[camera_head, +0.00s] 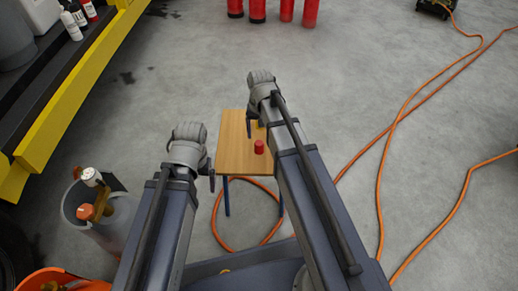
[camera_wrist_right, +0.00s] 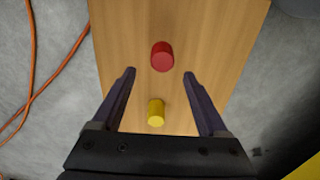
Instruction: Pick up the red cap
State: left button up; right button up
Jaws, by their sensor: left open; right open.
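The red cap (camera_head: 259,146) stands on a small wooden table (camera_head: 232,155) between my two arms. In the right wrist view the red cap (camera_wrist_right: 162,56) lies beyond the fingertips, near the middle of the wooden top (camera_wrist_right: 215,45). A yellow cap (camera_wrist_right: 156,112) stands on the same top, in line between the open fingers as seen there. My right gripper (camera_wrist_right: 162,78) is open and empty, over the table. My left gripper (camera_head: 207,178) appears open at the table's left edge, with its fingers partly hidden. The yellow cap is hidden in the head view.
An orange hose (camera_head: 380,190) runs over the floor at the right and loops under the table. A grey bin (camera_head: 115,225) and a yellow-edged bench (camera_head: 60,110) stand at the left. Red extinguishers (camera_head: 285,10) stand at the back. Open floor lies behind the table.

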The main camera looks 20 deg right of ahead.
aim_at(259, 143)
jog(key=shift+s+a+f+b, duration=0.15)
jog(key=shift+s+f+b, duration=0.05)
jog(key=shift+f+b, duration=1.15)
jog(key=shift+s+a+f+b, duration=0.1)
jog(key=shift+s+f+b, duration=0.05)
jog(key=shift+f+b, duration=1.15)
jog(key=shift+r, duration=0.1)
jog(key=shift+c, duration=0.3)
grip_shut()
